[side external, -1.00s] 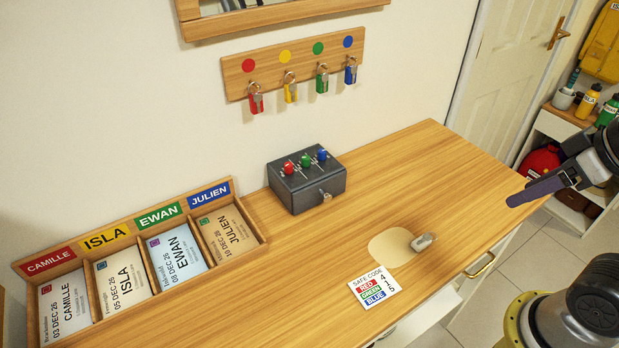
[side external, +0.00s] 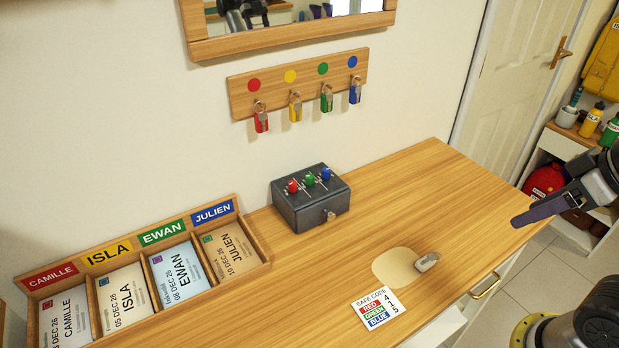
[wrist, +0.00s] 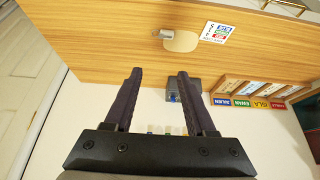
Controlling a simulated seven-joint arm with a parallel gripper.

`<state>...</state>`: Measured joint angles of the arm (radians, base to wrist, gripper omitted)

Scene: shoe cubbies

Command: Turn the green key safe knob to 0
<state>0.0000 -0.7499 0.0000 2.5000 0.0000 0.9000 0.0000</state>
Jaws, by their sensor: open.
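The dark grey key safe (side external: 312,212) stands on the wooden desktop against the wall. On its top are a red knob (side external: 292,186), the green knob (side external: 309,179) and a blue knob (side external: 326,174). The knob dial marks are too small to read. My gripper (wrist: 159,74) is open and empty in the wrist view, with the key safe (wrist: 182,91) beyond it, partly hidden by the right finger. In the side view my gripper (side external: 535,208) is at the far right, well away from the safe.
A card (side external: 378,308) reads safe code red 4, green 1, blue 5. A small metal object (side external: 427,262) lies by a pale patch on the desktop. A name-card rack (side external: 145,262) stands left; a key rack (side external: 300,84) hangs above. The desktop right of the safe is clear.

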